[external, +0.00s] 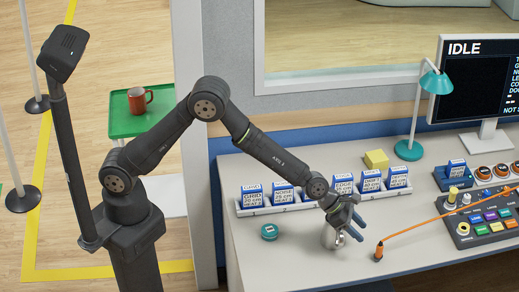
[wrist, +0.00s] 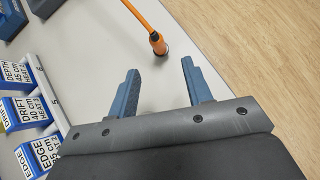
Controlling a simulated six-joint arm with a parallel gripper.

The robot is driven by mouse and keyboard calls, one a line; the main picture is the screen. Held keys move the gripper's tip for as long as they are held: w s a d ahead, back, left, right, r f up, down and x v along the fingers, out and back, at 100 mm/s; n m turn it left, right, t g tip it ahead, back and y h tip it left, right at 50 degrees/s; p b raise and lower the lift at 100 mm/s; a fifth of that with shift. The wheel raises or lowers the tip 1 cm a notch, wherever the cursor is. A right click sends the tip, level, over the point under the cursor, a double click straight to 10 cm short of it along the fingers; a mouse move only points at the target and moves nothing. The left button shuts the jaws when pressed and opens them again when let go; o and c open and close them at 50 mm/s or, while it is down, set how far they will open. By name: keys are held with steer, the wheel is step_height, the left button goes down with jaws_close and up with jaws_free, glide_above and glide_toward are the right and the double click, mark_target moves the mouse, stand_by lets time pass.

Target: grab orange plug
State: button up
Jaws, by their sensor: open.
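The orange plug (external: 378,251) stands on the light desk near its front edge, with an orange cable (external: 440,220) running right to a control panel. In the wrist view the orange plug (wrist: 157,44) lies beyond my fingertips, roughly ahead of the gap, with its cable leading up and left. My gripper (external: 359,229) is just left of the plug, over the desk. In the wrist view my gripper (wrist: 160,68) has its two blue fingers spread with nothing between them. The plug's lower end touches or nearly touches the desk.
A row of labelled blue-and-white cards (external: 312,193) stands in a tray behind my gripper. A teal round tin (external: 269,231), a teal lamp (external: 409,150) and a control panel (external: 485,217) are on the desk. The desk's front edge is close.

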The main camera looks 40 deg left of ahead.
mark_target(380, 249)
steer(key=x, duration=0.6)
steer(key=shift+d+f, duration=0.15)
steer(key=shift+w+x, duration=0.15)
steer(key=shift+x, duration=1.2)
steer(key=shift+w+x, duration=0.1)
steer(key=shift+x, duration=1.2)
jaws_close()
